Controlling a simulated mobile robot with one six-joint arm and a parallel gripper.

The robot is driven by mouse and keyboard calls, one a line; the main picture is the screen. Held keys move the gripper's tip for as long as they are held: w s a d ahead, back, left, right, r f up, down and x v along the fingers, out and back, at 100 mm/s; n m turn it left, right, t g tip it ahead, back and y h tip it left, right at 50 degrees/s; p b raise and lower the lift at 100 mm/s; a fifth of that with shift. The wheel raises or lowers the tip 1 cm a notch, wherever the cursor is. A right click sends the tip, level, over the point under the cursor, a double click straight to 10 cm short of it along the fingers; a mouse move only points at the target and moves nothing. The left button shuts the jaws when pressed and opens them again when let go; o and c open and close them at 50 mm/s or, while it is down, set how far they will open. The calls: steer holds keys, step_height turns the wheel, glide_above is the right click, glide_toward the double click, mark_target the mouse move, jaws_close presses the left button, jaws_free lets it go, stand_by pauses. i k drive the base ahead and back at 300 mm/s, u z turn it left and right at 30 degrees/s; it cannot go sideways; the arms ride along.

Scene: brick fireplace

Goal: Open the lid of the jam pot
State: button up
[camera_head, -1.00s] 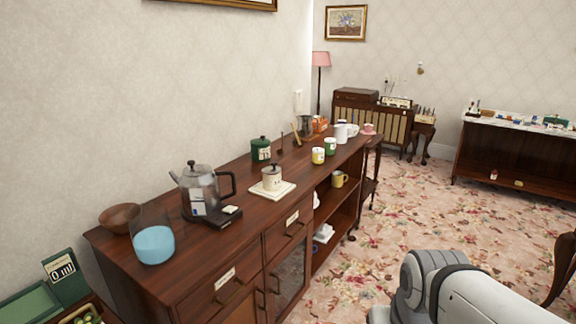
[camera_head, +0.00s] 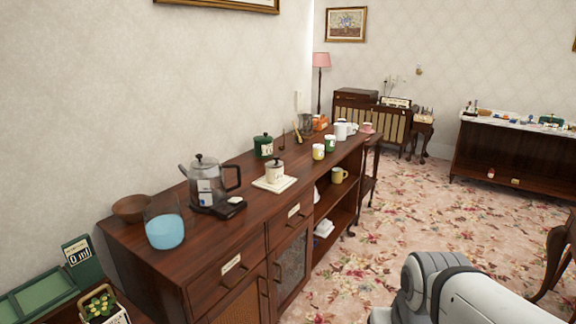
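A small cream lidded pot (camera_head: 275,172) with a dark label stands on a white square tile (camera_head: 263,184) on the wooden sideboard. It looks like the jam pot, but I cannot read the label. Its lid appears to be on. A dark green lidded canister (camera_head: 263,150) with a pale label stands just behind it. My arm shows at the lower right, over the floor and well apart from the sideboard. My gripper is outside the view.
On the sideboard (camera_head: 190,258), a glass kettle (camera_head: 207,184), a wooden bowl (camera_head: 131,208) and a blue-filled glass vessel (camera_head: 164,232) stand nearer; mugs (camera_head: 330,143) stand farther along. A green measuring unit (camera_head: 82,258) is at lower left.

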mark_target(276, 163)
steer(key=k, duration=1.05)
steer(key=u, duration=0.75)
steer(key=i, duration=1.8)
steer(key=z, duration=0.35)
steer(key=i, duration=0.5)
steer(key=z, duration=0.65)
